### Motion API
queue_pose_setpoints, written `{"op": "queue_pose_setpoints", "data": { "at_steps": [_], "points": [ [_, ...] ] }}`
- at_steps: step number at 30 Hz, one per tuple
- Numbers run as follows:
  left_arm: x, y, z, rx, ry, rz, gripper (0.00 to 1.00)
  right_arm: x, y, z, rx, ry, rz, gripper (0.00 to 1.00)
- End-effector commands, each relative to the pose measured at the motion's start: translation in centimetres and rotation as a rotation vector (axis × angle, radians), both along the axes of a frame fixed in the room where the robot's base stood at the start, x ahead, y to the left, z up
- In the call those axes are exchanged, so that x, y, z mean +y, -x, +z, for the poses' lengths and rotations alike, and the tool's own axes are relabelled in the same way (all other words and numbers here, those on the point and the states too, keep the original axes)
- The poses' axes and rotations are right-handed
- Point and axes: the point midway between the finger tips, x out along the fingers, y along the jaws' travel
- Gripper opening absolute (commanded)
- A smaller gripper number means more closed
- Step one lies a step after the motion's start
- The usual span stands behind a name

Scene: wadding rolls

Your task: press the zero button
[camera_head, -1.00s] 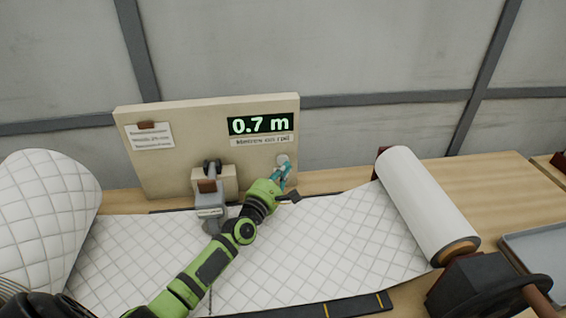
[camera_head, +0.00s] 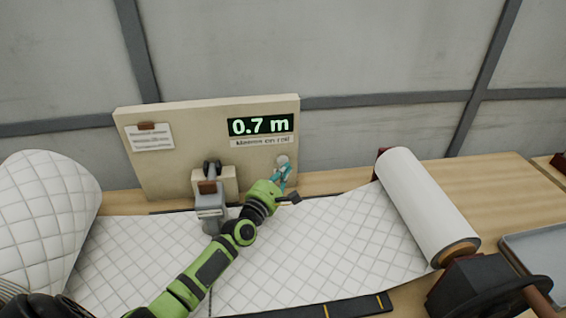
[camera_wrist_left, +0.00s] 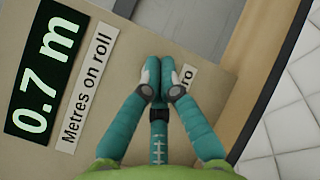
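The zero button (camera_head: 283,160) is a pale round knob on the upright beige board (camera_head: 180,115), below the display (camera_head: 261,124), which reads 0.7 m. My left gripper (camera_head: 282,177) is at the board, its teal fingertips at the button. In the left wrist view my left gripper (camera_wrist_left: 152,82) has its fingers together, with nothing seen held between them. My right gripper is not in view.
A quilted white sheet (camera_head: 330,240) lies across the wooden table (camera_head: 505,190) under my left arm. A large quilted roll (camera_head: 45,205) is at left, a white roll (camera_head: 425,205) at right. A grey device (camera_head: 209,205) stands close left of my gripper.

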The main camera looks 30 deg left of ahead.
Motion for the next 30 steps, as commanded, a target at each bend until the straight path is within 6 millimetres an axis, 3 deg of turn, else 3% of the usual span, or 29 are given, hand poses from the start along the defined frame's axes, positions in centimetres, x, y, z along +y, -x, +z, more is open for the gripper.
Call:
{"op": "queue_pose_setpoints", "data": {
  "at_steps": [30],
  "points": [
    [0.69, -0.91, -0.04, 0.000, -0.001, 0.000, 0.00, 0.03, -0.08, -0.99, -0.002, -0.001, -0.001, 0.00]
  ]
}}
